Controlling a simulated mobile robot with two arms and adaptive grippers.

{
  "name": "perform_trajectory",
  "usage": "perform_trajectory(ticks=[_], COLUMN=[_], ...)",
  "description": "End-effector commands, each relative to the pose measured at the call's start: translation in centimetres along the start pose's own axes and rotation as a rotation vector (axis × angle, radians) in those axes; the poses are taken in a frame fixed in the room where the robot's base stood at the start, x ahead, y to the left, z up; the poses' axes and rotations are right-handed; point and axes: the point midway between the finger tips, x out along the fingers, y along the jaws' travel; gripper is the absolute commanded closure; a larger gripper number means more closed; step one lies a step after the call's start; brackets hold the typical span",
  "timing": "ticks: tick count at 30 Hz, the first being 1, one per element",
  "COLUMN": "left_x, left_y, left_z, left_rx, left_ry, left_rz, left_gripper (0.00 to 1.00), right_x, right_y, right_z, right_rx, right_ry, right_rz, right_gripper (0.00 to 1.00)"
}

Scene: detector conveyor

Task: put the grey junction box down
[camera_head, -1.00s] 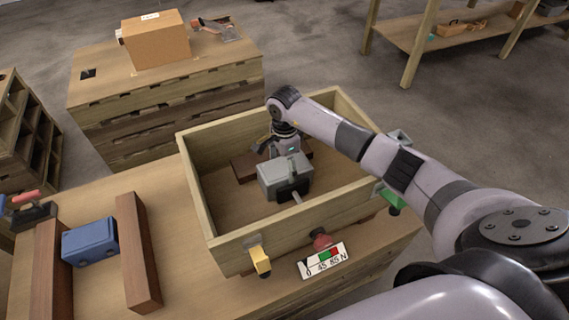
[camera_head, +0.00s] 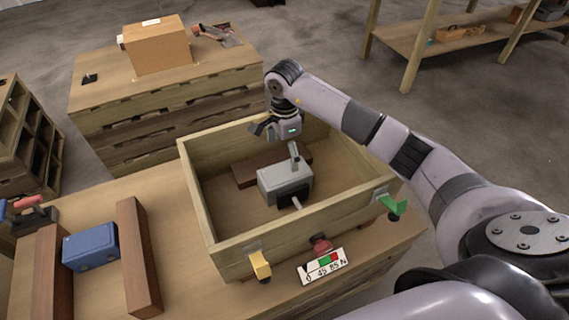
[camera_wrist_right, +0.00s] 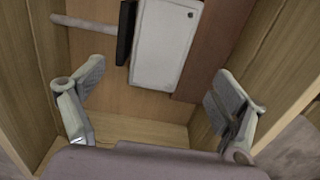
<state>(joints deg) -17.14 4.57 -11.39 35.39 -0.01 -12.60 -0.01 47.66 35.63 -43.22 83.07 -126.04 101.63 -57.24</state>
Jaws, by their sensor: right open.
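The grey junction box (camera_head: 285,183) rests inside the open wooden crate (camera_head: 226,248), beside a dark brown wooden block. It also shows in the right wrist view (camera_wrist_right: 162,45), with a black part and a grey rod on its left side. My right gripper (camera_head: 278,150) is above the box, apart from it. In the right wrist view its two fingers (camera_wrist_right: 160,105) are spread wide with nothing between them. My left gripper is not in view.
The brown block (camera_head: 244,172) lies along the crate's back. A blue box (camera_head: 90,247) sits between two brown rails on the bench at left. Yellow (camera_head: 260,265) and green (camera_head: 393,206) clips and a red knob (camera_head: 320,243) are on the crate's front. A cardboard box (camera_head: 158,50) stands behind.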

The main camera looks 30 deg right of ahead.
Motion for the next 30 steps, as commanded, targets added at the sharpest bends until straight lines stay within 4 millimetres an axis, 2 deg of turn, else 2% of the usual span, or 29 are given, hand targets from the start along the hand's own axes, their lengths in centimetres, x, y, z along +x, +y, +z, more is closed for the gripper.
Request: perform_trajectory(ticks=[3,9,26,30], left_x=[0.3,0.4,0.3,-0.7], left_y=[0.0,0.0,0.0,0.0], left_z=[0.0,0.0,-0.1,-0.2], left_rx=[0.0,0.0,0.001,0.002], left_ry=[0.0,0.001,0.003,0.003], left_rz=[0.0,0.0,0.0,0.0], left_gripper=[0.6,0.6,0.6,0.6], right_x=[-2.4,-4.5,-4.9,-6.0], right_y=[-0.1,0.0,0.0,0.0], right_z=[-0.1,0.0,0.0,0.0], right_rx=[-0.001,-0.001,0.0,0.0], right_ry=[0.001,0.0,0.0,0.0], right_rz=[-0.004,-0.001,0.001,0.0], right_gripper=[0.09,0.09,0.09,0.09])
